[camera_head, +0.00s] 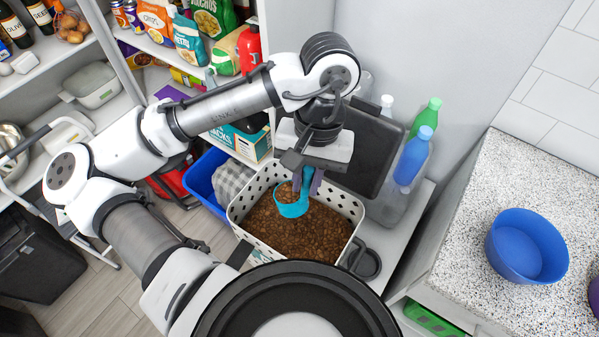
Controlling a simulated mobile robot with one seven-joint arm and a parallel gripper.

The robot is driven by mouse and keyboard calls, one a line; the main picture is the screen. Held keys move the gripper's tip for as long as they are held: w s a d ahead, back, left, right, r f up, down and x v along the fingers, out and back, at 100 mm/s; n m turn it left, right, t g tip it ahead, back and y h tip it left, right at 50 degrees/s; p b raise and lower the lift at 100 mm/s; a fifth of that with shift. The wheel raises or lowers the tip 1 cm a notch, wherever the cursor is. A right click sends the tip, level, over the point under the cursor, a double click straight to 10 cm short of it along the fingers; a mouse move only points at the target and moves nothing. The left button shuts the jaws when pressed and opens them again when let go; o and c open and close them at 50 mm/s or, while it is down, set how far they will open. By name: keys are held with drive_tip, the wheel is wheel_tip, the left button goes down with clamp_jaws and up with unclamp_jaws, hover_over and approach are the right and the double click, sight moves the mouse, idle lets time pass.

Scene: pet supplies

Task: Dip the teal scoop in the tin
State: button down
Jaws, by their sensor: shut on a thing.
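A teal scoop (291,207) is held by my gripper (306,177), which is shut on its upright handle. The scoop's cup is over the brown kibble (300,233), toward the back of a white perforated bin (238,213). The cup shows brown inside, and I cannot tell how deep its underside sits in the kibble. My gripper hangs above the bin, and its fingers are partly hidden by my wrist. No separate tin is clearly seen; the kibble lies in the white bin.
A blue crate (203,180) with a grey cloth stands left of the bin. Bottles (408,160) and a dark panel (374,150) are close behind and right. A blue bowl (527,246) sits on the speckled counter (470,220) at right. Stocked shelves fill the upper left.

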drive_tip(key=shift+s+d+r+t+y+b, duration=0.3)
drive_tip(key=shift+s+d+t+y, duration=0.25)
drive_tip(key=shift+s+d, duration=0.3)
drive_tip(key=shift+s+d+r+t+y+b, duration=0.2)
drive_tip(key=shift+s+d+t+y, duration=0.25)
drive_tip(key=shift+s+d+t, duration=0.35)
drive_tip(key=shift+s+a, duration=0.1)
